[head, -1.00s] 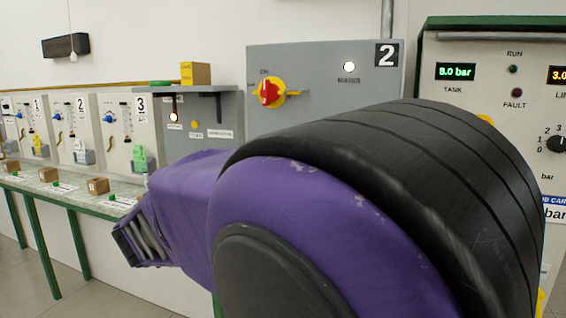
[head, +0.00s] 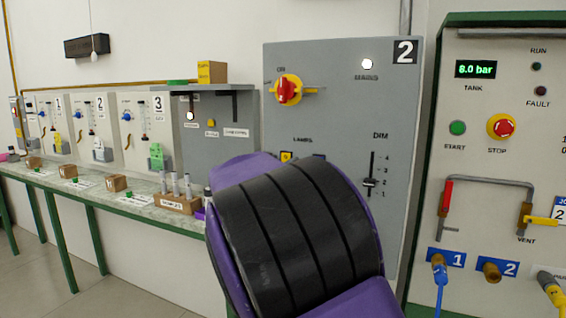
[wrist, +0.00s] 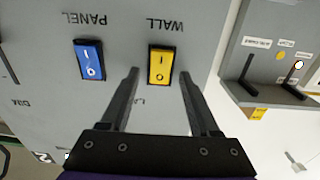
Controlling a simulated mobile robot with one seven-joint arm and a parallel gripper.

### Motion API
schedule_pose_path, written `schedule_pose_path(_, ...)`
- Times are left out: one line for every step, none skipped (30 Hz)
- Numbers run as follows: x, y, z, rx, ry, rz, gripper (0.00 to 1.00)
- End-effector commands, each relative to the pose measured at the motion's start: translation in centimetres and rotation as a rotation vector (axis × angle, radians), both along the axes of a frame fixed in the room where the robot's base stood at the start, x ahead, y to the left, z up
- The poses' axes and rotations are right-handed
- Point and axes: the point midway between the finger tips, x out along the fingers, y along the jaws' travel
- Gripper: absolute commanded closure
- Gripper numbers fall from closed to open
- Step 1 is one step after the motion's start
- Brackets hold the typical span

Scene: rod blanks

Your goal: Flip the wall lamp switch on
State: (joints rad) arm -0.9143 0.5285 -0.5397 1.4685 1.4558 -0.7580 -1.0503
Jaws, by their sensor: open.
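The wall lamp switch (wrist: 161,65) is a yellow rocker marked with a line and a circle, under the upside-down label WALL in the wrist view. Its top edge also shows in the head view (head: 286,156), just above my arm. A blue rocker labelled PANEL (wrist: 90,60) sits to its left in the wrist view. My gripper (wrist: 159,72) is open and empty. Its fingers point at the grey panel, with their tips on either side of the yellow rocker; I cannot tell whether they touch the panel. In the head view my arm hides the gripper.
The grey panel 2 (head: 340,110) also carries a red-and-yellow rotary switch (head: 288,89) and a DIM slider (head: 370,182). A test panel (head: 490,110) stands at right. A workbench (head: 140,212) with a tube rack (head: 178,203) runs left.

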Motion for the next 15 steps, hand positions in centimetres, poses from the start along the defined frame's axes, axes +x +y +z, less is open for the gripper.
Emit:
schedule_pose_path(0.15, -0.08, -0.03, 0.000, 0.000, -0.001, 0.38)
schedule_pose_path(0.20, -0.09, -0.03, 0.000, 0.000, 0.000, 0.38)
schedule_pose_path(0.23, -0.10, -0.02, 0.000, 0.000, 0.000, 0.38)
schedule_pose_path(0.23, -0.10, -0.01, 0.000, 0.000, 0.000, 0.38)
schedule_pose_path(0.23, -0.09, -0.01, 0.000, 0.000, 0.000, 0.38)
schedule_pose_path(0.22, -0.09, -0.01, 0.000, 0.000, 0.000, 0.38)
schedule_pose_path(0.21, -0.09, -0.01, 0.000, 0.000, 0.000, 0.38)
schedule_pose_path(0.21, -0.10, 0.00, 0.000, 0.000, 0.000, 0.38)
schedule_pose_path(0.20, -0.09, 0.00, 0.000, 0.000, 0.000, 0.41)
schedule_pose_path(0.19, -0.08, 0.00, 0.000, 0.000, 0.000, 0.46)
schedule_pose_path(0.19, -0.08, 0.00, 0.000, 0.000, 0.000, 0.52)
schedule_pose_path(0.19, -0.08, 0.00, 0.000, 0.000, 0.000, 0.59)
schedule_pose_path(0.18, -0.08, 0.00, 0.000, 0.000, 0.000, 0.65)
schedule_pose_path(0.18, -0.08, 0.01, 0.000, 0.000, 0.000, 0.70)
schedule_pose_path(0.18, -0.08, 0.01, 0.000, 0.000, 0.000, 0.77)
